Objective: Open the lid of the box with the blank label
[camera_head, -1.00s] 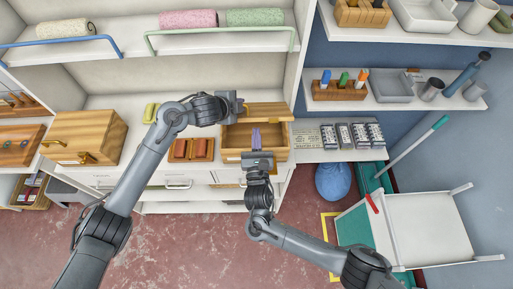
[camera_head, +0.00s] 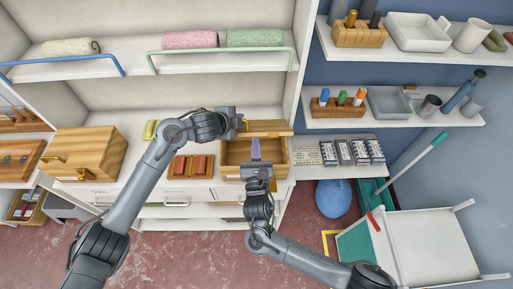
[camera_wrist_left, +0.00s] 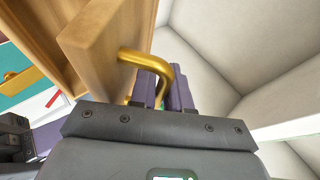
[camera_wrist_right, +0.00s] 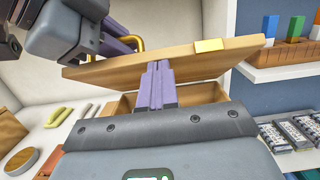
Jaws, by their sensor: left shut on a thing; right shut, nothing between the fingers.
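The wooden box (camera_head: 288,157) stands on the counter with its lid (camera_head: 268,127) raised and tilted back; the inside shows. My left gripper (camera_head: 241,122) is at the lid's left end. In the left wrist view its purple fingers (camera_wrist_left: 163,88) are shut on the brass handle (camera_wrist_left: 150,58). My right gripper (camera_head: 256,150) is shut and empty, its fingers upright in front of the open box and under the lid. I cannot make out a label.
Another wooden box (camera_head: 88,152) with brass handles stands at the left, shut. A reddish-brown case (camera_head: 191,165) lies left of the open box. Several label-like dark packs (camera_head: 360,151) lie to the right. A shelf bar (camera_head: 222,50) runs above.

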